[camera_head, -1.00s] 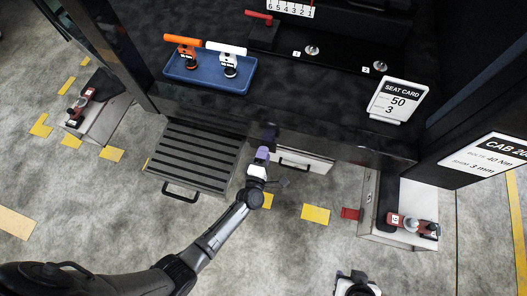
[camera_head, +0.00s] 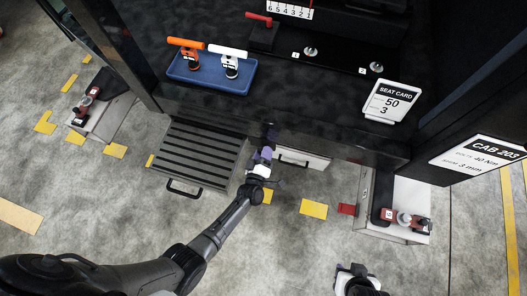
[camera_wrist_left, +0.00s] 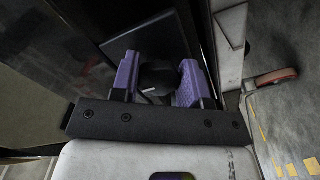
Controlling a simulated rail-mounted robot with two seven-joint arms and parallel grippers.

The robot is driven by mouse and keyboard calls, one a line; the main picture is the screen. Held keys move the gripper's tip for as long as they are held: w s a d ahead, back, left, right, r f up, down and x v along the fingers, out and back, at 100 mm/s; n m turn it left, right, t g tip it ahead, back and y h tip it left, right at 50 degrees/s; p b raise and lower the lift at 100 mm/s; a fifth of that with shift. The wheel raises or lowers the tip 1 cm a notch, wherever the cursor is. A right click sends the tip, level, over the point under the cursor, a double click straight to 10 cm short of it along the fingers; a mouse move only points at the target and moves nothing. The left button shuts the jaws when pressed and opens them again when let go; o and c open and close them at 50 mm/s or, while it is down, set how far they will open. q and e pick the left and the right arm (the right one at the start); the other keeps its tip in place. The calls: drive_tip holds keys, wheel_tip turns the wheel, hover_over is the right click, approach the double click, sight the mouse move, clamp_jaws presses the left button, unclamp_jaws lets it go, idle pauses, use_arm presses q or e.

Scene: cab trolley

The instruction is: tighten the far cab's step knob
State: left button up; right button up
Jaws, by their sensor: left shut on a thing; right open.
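My left gripper (camera_head: 266,152) has purple fingers and reaches up to the cab's front edge, beside the ribbed grey step (camera_head: 203,151). In the left wrist view its fingers (camera_wrist_left: 160,82) are shut on a round black knob (camera_wrist_left: 158,74). The knob sits between the two fingers, and its lower part is hidden by the gripper. In the head view the knob is too small and dark to make out clearly. My right gripper (camera_head: 357,281) is at the bottom edge, open, away from the cab and partly cut off.
A blue tray (camera_head: 213,86) holds an orange-handled and a white-handled tool on the black cab floor. A seat card (camera_head: 392,101) stands near the edge. A white drawer front (camera_head: 302,158) is right of the left gripper. Red clamp-like tools lie on blocks at both sides.

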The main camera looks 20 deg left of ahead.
idle(0.6)
use_arm(q)
drive_tip(key=o, duration=0.9)
drive_tip(key=s+p, duration=0.1)
drive_tip(key=s, duration=0.3)
drive_tip(key=s+d+p, duration=0.1)
drive_tip(key=s, duration=0.4)
drive_tip(key=s+p, duration=0.2)
drive_tip(key=s, duration=0.2)
drive_tip(key=shift+s+d, duration=0.15)
drive_tip(key=shift+s, duration=0.2)
